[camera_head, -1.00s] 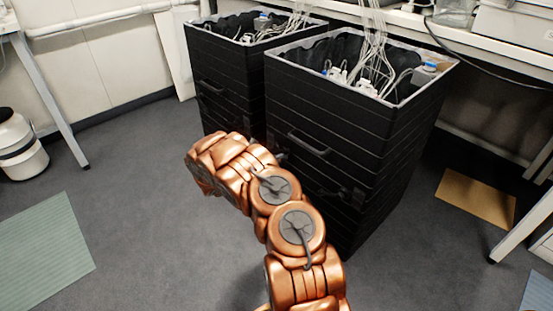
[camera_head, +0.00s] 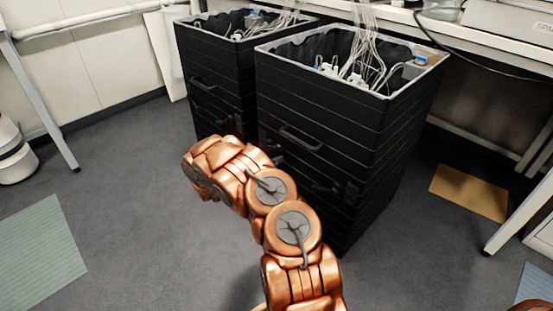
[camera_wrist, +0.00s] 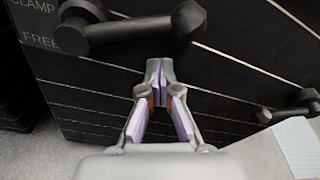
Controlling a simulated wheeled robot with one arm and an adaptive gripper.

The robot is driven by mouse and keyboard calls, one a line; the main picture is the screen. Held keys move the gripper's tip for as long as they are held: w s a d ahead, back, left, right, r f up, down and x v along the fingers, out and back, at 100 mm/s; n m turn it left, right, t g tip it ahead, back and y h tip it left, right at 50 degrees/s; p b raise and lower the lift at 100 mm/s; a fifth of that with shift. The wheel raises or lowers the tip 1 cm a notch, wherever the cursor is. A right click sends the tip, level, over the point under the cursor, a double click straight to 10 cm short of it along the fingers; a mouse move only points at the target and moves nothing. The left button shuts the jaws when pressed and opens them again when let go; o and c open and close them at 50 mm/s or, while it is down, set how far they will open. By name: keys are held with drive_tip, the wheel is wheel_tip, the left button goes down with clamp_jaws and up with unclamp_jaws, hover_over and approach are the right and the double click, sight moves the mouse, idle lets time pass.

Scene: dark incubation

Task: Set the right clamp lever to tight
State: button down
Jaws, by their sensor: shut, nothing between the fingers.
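Two dark levers show on the black box's face in the wrist view. The right lever (camera_wrist: 290,106) is farther off, its bar lying roughly sideways. The other lever (camera_wrist: 140,30) is large and near at the upper left, beside the printed words "CLAMP" and "FREE". In the head view the right lever (camera_head: 345,188) is a small dark shape low on the nearer box. My gripper (camera_wrist: 160,72) is shut and empty, its tips together just below the near lever and apart from the right lever. In the head view my copper arm hides the gripper. The tight mark cannot be read.
The nearer black box (camera_head: 340,120) has a bar handle (camera_head: 300,138) and holds cables and white parts. A second black box (camera_head: 215,75) stands behind it to the left. A brown mat (camera_head: 468,192) and green mat (camera_head: 40,255) lie on open grey floor.

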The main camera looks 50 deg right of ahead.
drive_tip(key=a+p, duration=0.2)
drive_tip(key=a, duration=0.7)
drive_tip(key=shift+w+a+r+p, duration=0.25)
drive_tip(key=shift+a+r+p, duration=0.05)
drive_tip(key=shift+a+p, duration=0.1)
drive_tip(key=s+a+r+m+g+y+p, duration=0.2)
drive_tip(key=s+r+m+p, duration=0.3)
drive_tip(key=r, duration=0.7)
drive_tip(key=s+a+r+m+g+y+p, duration=0.15)
drive_tip(key=s+r+m+p, duration=0.35)
drive_tip(key=r, duration=0.6)
drive_tip(key=s+a+r+m+g+y+p, duration=0.1)
drive_tip(key=s+r+m+g+y+p, duration=0.2)
drive_tip(key=s+r, duration=0.65)
drive_tip(key=s+a+r+m+t+y+p, duration=0.2)
drive_tip(key=s+a+r+p, duration=0.3)
drive_tip(key=a, duration=0.5)
drive_tip(key=s+a+r+m+t+y+p, duration=0.2)
drive_tip(key=s+a+r+m+y+p, duration=0.2)
drive_tip(key=a+r, duration=0.6)
drive_tip(key=s+a+r+m+t+y+p, duration=0.2)
drive_tip(key=s+a+r+y+p, duration=0.2)
drive_tip(key=s+a+r+p, duration=0.3)
drive_tip(key=a+r+p, duration=0.1)
drive_tip(key=a+p, duration=0.1)
drive_tip(key=a, duration=0.1)
drive_tip(key=shift+s+r+m+p, duration=0.2)
drive_tip(key=shift+s+m+p, duration=0.15)
drive_tip(key=shift+m+p, duration=0.05)
